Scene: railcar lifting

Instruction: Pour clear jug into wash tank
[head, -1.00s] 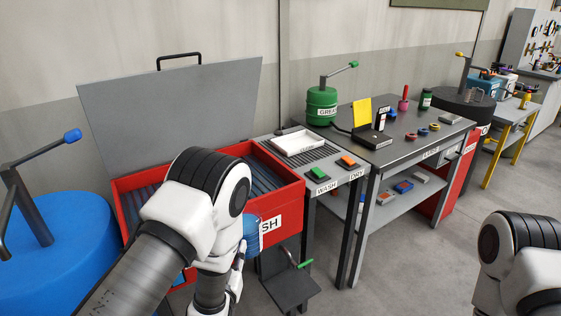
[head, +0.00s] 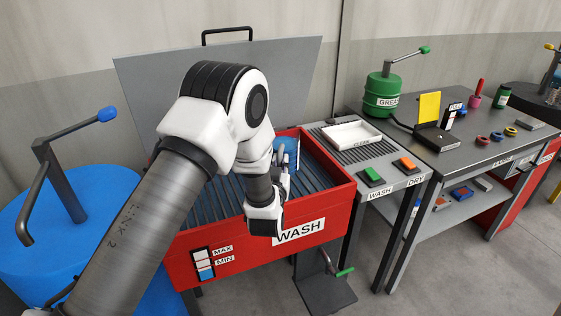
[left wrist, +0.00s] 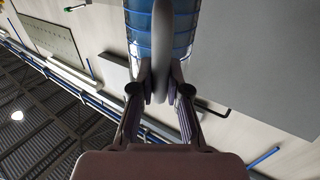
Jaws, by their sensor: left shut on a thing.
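The red wash tank (head: 335,205), labelled WASH, stands open in the head view with its grey lid (head: 300,75) raised behind it. My left gripper (head: 283,178) is over the tank's slatted top, partly hidden by my left arm. It is shut on the handle of the clear jug (head: 290,150), which looks blue inside. In the left wrist view the jug (left wrist: 135,40) lies beyond its handle, which sits between the fingers (left wrist: 160,85). The jug's tilt is hard to tell, and its mouth is hidden. My right gripper is out of view.
A level gauge (head: 203,265) marked MAX and MIN is on the tank's front. A blue drum (head: 45,215) with a crank stands left. A bench with WASH and DRY buttons and a white tray (head: 352,134) adjoins the tank on the right. A foot pedal (head: 325,290) is below.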

